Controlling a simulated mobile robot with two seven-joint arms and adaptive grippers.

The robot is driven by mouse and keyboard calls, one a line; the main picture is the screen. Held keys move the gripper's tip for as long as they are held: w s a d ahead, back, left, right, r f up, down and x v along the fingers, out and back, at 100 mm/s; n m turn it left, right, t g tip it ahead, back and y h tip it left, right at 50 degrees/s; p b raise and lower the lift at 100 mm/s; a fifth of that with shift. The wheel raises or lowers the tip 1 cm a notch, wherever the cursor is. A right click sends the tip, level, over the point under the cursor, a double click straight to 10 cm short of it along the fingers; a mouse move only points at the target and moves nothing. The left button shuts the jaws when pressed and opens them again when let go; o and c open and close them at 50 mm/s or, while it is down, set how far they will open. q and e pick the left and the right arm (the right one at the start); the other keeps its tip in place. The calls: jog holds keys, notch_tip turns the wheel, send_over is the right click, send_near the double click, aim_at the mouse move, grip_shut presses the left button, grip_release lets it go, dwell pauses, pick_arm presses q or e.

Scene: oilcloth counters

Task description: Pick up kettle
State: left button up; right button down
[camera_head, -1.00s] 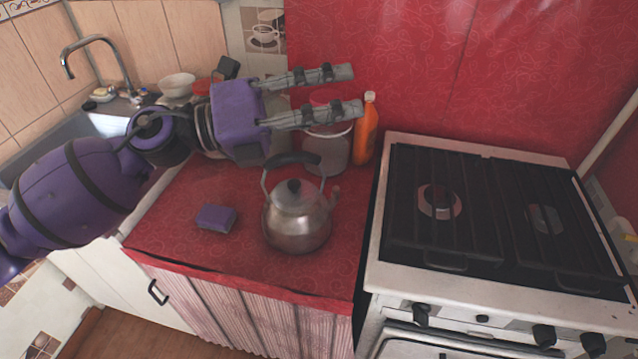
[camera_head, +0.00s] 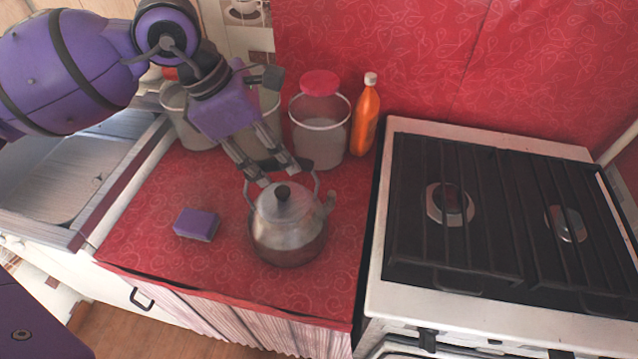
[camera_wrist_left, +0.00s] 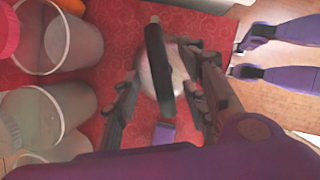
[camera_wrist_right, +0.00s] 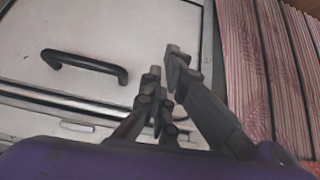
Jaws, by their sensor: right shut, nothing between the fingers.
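The metal kettle (camera_head: 288,238) stands upright on the red counter, its spout to the right and its dark handle arching over the lid. My left gripper (camera_head: 276,175) reaches down from behind it, with its fingertips at the handle. In the left wrist view, the black handle (camera_wrist_left: 158,62) lies between the spread fingers of the left gripper (camera_wrist_left: 165,85), with a gap on each side. The kettle body is partly hidden under the handle there. My right gripper (camera_wrist_right: 168,75) is shut and empty in front of the white cabinet front, away from the kettle.
A purple sponge (camera_head: 196,224) lies left of the kettle. A clear bucket (camera_head: 320,130) and an orange bottle (camera_head: 366,117) stand behind it, with more buckets beside my arm. The stove (camera_head: 384,235) is at right, the sink (camera_head: 70,180) at left.

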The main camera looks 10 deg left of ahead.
aim_at(275, 160)
pick_arm(q)
jog(key=x, duration=0.3)
jog(key=shift+d+f, duration=0.1)
jog(key=shift+f, duration=0.1)
pick_arm(e)
jog(key=shift+w+a+r+t, duration=0.15)
jog(key=shift+w+r, duration=0.15)
jog(key=shift+w, duration=0.2)
jog(key=shift+w+a+r+t, duration=0.15)
jog(key=shift+w+r, duration=0.15)
jog(key=shift+w, duration=0.2)
jog(key=shift+d, duration=0.1)
pick_arm(q)
grip_shut()
pick_arm(e)
jog(key=shift+s+f, duration=0.2)
jog(key=shift+s, duration=0.4)
pick_arm(q)
jog(key=shift+r, duration=0.1)
